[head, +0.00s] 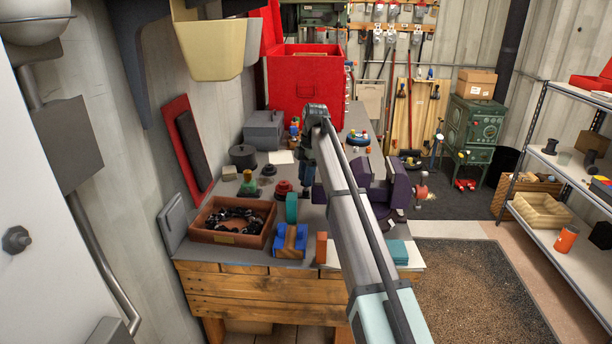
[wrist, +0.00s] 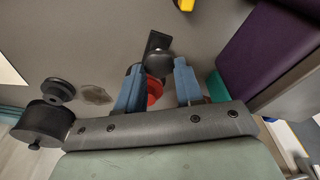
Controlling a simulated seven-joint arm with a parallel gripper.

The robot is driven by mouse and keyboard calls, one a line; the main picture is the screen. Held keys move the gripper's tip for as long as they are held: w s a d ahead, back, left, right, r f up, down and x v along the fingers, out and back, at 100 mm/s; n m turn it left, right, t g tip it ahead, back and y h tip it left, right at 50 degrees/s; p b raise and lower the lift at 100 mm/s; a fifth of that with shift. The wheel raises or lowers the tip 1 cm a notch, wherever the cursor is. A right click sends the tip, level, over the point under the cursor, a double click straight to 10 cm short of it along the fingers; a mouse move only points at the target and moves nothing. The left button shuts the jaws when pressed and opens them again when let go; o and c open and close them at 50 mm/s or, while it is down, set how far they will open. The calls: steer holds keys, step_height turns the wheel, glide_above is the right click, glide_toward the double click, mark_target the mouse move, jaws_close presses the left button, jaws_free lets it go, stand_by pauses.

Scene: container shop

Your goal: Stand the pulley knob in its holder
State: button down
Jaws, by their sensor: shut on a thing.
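My gripper (head: 307,183) points down over the workbench, its blue fingers apart by the width of a small thing. In the wrist view my gripper (wrist: 158,68) is shut on a dark rounded piece, which I take as the pulley knob (wrist: 158,63). The fingers hide part of it. A red round part (wrist: 154,96) shows between the fingers; I cannot tell whether it belongs to the knob. A dark oblong piece (wrist: 158,40) lies just beyond the fingertips. I cannot tell whether it is the holder or touches the knob. In the head view the held piece is mostly hidden.
A red-and-black knob-like piece (head: 284,190) stands left of my gripper. A black cylinder (head: 243,157) is farther left. A brown tray (head: 222,238) of dark parts, a teal block (head: 291,207) and a blue-and-wood block (head: 290,241) stand in front. A purple vise (head: 399,186) is close at right.

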steer(key=c, duration=0.6)
jaws_free()
steer(key=shift+c, duration=0.2)
steer(key=shift+r, duration=0.1)
steer(key=shift+r, duration=3.4)
